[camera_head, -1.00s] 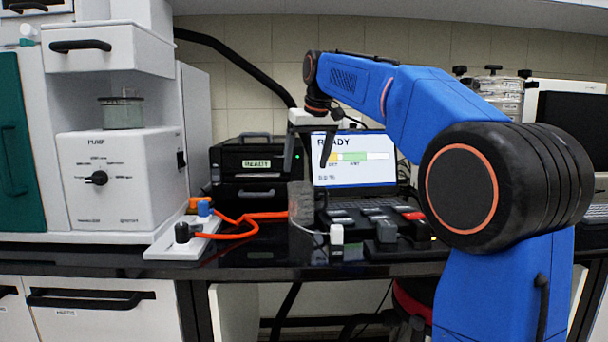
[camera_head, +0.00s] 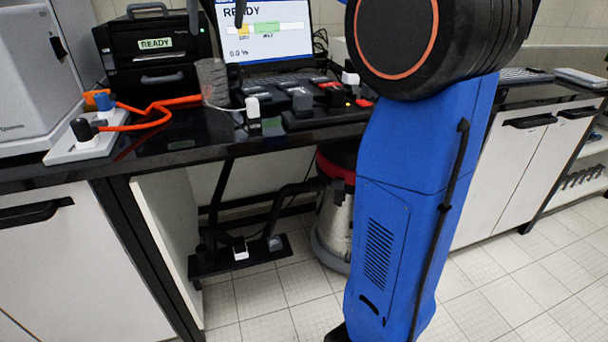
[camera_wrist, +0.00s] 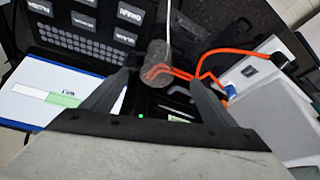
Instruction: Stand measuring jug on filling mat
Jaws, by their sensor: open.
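A grey, partly see-through cylinder (camera_head: 212,82) stands upright on the black bench in front of the black READY box. It may be the measuring jug, but I see no clear spout or handle. It also shows in the wrist view (camera_wrist: 157,64), beyond and between my fingertips. My gripper (camera_wrist: 160,78) is open with nothing between its fingers. In the head view only the finger ends (camera_head: 216,20) show at the top edge, above the cylinder and apart from it. I cannot make out a filling mat in either current view.
A laptop (camera_head: 265,30) and dark keypads (camera_head: 315,103) stand right of the cylinder. An orange cable (camera_head: 150,117) runs to a white connector block (camera_head: 85,148) at left. A white-topped plug (camera_head: 253,112) stands near the bench's front edge. A metal canister (camera_head: 335,215) stands below.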

